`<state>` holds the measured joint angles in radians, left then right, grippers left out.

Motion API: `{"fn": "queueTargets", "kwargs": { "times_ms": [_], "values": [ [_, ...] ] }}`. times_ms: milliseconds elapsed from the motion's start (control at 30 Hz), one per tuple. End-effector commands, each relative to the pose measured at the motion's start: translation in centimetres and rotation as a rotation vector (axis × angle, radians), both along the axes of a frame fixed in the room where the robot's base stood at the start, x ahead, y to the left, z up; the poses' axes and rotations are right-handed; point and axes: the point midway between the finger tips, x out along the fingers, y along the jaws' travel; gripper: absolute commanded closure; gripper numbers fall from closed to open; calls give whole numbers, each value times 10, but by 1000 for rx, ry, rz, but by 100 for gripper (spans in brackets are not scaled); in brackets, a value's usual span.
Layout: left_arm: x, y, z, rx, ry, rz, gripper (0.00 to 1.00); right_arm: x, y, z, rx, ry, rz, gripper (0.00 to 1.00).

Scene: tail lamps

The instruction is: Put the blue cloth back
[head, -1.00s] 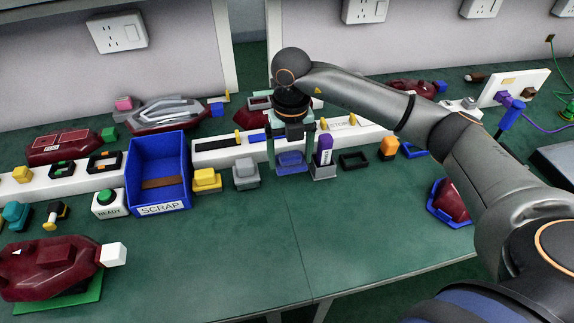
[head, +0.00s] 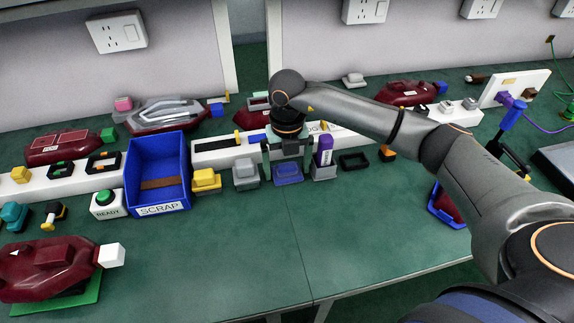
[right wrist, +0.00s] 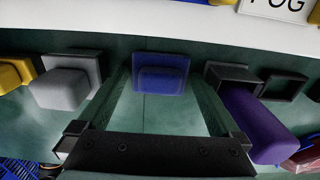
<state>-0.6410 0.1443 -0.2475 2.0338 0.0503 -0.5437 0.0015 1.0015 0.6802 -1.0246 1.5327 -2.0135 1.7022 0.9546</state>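The blue cloth (head: 288,172) is a small folded block in the row along the front of the white strip. In the right wrist view the blue cloth (right wrist: 160,79) lies between my two fingertips, with a darker blue edge around it. My right gripper (head: 287,168) points down over it, fingers spread to its left and right. Green table shows between the fingers and no firm grip is visible. I cannot tell whether a fingertip touches the cloth or what lies under it. My left gripper is not in view.
A grey block (head: 246,172) in a holder stands close left of the cloth. A purple marker (head: 325,150) stands in a holder close right. A blue SCRAP bin (head: 157,205) is further left. The table front (head: 300,235) is clear.

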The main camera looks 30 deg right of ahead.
Motion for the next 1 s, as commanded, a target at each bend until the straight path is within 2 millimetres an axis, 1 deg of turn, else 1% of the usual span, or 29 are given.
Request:
{"fn": "queueTargets", "kwargs": {
  "times_ms": [200,333,467,700,800,900,1000],
  "values": [
    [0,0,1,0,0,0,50,0,0,1,0,0,-1,0],
    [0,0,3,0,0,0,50,1,0,12,0,-2,-1,0],
    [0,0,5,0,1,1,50,1,0,36,1,-5,0,0],
    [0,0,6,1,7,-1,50,1,0,88,1,-5,0,0],
    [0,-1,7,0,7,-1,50,1,0,105,1,-4,0,0],
    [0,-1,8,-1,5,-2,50,0,0,116,0,-2,-1,0],
    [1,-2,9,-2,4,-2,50,0,0,122,1,0,-1,0]
  ]
}}
